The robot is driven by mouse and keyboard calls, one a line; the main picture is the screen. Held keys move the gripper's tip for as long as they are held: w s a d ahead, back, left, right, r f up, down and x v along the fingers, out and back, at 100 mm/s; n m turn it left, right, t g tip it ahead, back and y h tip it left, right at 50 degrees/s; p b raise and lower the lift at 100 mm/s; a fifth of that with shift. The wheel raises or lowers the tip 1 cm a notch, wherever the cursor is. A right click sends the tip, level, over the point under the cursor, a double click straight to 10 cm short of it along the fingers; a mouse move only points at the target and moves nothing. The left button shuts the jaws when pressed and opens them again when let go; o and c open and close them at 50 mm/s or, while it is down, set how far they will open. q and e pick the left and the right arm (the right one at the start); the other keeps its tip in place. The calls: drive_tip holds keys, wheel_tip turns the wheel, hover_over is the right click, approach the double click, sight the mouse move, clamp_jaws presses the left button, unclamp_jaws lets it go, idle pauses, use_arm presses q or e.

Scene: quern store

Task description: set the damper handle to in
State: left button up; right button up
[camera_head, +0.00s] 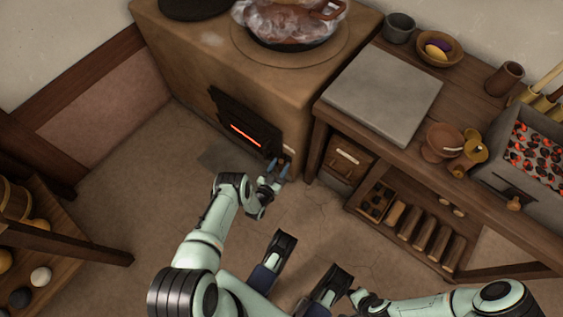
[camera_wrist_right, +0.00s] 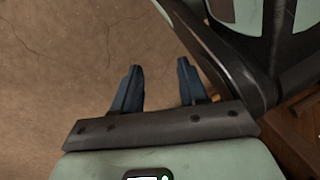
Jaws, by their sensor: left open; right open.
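A black iron plate (camera_head: 246,122) with a glowing red slot is set in the front of the clay stove (camera_head: 225,65). My left gripper (camera_head: 279,164) is open, close to the plate's lower right corner. I cannot make out a damper handle there; the gripper may hide it. I cannot tell whether this knob is the damper handle. My right gripper (camera_wrist_right: 158,68) is open and empty over bare floor in the right wrist view.
A wooden bench (camera_head: 405,165) with a grey slab (camera_head: 383,92), bowls and cups stands right of the stove, close to my left gripper. A low wooden shelf (camera_head: 70,250) with round things stands at the left. The floor (camera_head: 135,190) between is clear.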

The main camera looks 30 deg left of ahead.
use_arm(q)
drive_tip(key=s+d+p, duration=0.1)
drive_tip(key=s+p, duration=0.1)
drive_tip(key=s, duration=0.9)
drive_tip(key=shift+d+p, duration=0.15)
drive_tip(key=shift+p, duration=0.25)
use_arm(e)
drive_tip(key=w+r+t, duration=0.2)
drive_tip(key=w+r, duration=0.3)
drive_tip(key=w, duration=0.1)
drive_tip(key=shift+w+a+r, duration=0.25)
drive_tip(key=shift+a+r, duration=0.05)
drive_tip(key=shift+a, duration=0.15)
use_arm(q)
drive_tip(key=shift+w, duration=0.1)
